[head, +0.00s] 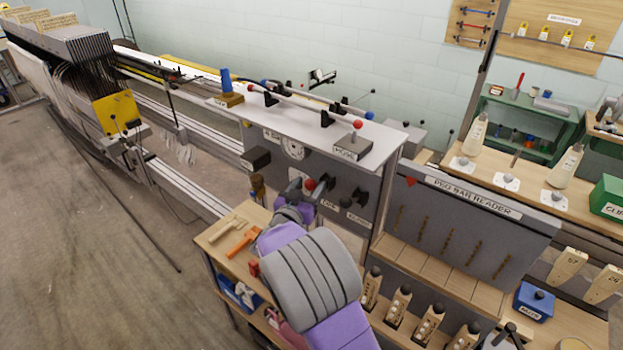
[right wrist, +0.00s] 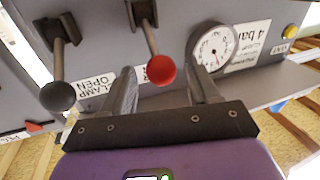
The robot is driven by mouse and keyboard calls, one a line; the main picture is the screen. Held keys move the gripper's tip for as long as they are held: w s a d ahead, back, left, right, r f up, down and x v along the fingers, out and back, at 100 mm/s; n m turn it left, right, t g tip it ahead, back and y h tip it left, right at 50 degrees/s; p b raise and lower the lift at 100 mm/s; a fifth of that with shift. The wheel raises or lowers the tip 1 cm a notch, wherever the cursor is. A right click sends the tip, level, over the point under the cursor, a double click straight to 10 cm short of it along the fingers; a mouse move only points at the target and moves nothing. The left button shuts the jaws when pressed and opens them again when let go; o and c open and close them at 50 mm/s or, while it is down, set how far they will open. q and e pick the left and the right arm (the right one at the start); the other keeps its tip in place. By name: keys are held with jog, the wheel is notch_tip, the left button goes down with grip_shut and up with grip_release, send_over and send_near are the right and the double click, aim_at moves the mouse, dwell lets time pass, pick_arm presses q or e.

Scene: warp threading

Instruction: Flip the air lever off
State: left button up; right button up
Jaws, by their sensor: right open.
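In the head view the red knob (head: 310,184) shows at my right gripper (head: 304,191), in front of the grey control cabinet (head: 350,168). My left gripper is not in view.
Black knobs (head: 361,196) stick out of the cabinet to the right of my gripper. A small wooden bench with an orange tool (head: 243,242) is below left. The peg bar reader (head: 468,225) stands to the right. Open floor lies at the left.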

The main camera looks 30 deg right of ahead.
jog(key=shift+x, duration=1.9)
jog(key=shift+w, duration=0.1)
grip_shut()
